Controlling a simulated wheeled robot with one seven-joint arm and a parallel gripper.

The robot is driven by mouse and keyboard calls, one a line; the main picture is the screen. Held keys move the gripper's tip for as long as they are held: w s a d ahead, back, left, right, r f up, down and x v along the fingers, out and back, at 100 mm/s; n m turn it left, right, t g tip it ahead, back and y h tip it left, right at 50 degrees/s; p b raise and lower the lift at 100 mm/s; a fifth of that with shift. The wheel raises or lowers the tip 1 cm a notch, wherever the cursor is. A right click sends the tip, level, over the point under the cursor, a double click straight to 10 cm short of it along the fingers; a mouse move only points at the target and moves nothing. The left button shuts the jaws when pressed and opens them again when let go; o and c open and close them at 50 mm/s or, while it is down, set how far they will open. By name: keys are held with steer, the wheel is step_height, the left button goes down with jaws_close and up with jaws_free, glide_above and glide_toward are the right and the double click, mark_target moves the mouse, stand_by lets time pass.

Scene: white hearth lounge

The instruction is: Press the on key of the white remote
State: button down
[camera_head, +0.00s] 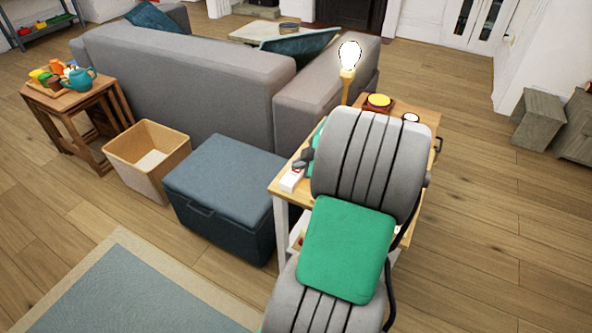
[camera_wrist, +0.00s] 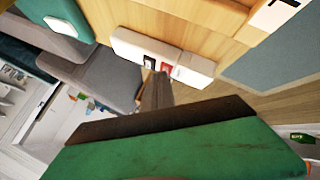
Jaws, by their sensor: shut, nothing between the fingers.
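The white remote (camera_head: 291,180) lies near the left edge of the wooden side table (camera_head: 284,185). In the wrist view the remote (camera_wrist: 128,44) shows a dark key (camera_wrist: 150,59), a red key (camera_wrist: 167,69) and a pale square patch. I cannot read which key is on. My gripper (camera_head: 301,163) is shut and empty at the remote. In the wrist view its dark fingertips (camera_wrist: 153,77) are beside the dark and red keys and cover a little of the remote's near edge. I cannot tell whether they touch it.
A lit lamp (camera_head: 348,60) and a yellow-topped item (camera_head: 378,101) stand at the table's back. The grey sofa (camera_head: 190,80) lies behind. A blue-grey chest (camera_head: 225,190) and an open wooden bin (camera_head: 148,160) stand left. Open floor lies right.

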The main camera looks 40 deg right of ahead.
mark_target(299, 171)
stand_by(0.3)
steer(key=shift+r+p, duration=0.35)
steer(key=shift+r, duration=0.4)
steer(key=shift+r+p, duration=1.2)
steer(key=shift+r, duration=1.3)
